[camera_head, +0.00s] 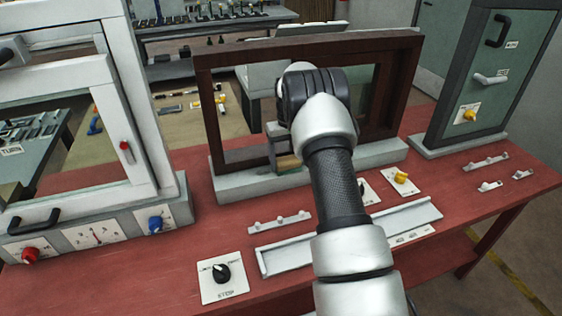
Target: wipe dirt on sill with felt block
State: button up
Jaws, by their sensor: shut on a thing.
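The dark brown window frame (300,48) stands upright in the middle of the red bench. Its light grey sill (240,189) runs along its foot. My gripper (283,148) is at the lower part of the frame opening, just above the sill, and partly hidden by my own wrist. It is shut on the felt block (288,162), a small tan piece of which shows below the jaws. I cannot tell whether the block touches the sill. No dirt can be made out; my arm covers the middle of the sill.
A white-framed window unit (130,115) with knobs stands at the left, a grey-green door panel (490,75) at the right. In front of the sill lie a white tray (400,217), a black knob plate (222,275) and a yellow knob plate (401,180).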

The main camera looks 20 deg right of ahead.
aim_at(249, 177)
jog(key=shift+d, duration=2)
jog(key=shift+a+b, duration=0.55)
jog(key=shift+a, duration=8.2)
jog(key=shift+r+p, duration=1.75)
jog(key=shift+r, duration=1.25)
notch_tip(249, 177, up, 3)
jog(key=shift+r+p, duration=0.1)
jog(key=shift+p, duration=0.85)
jog(key=shift+d, duration=0.15)
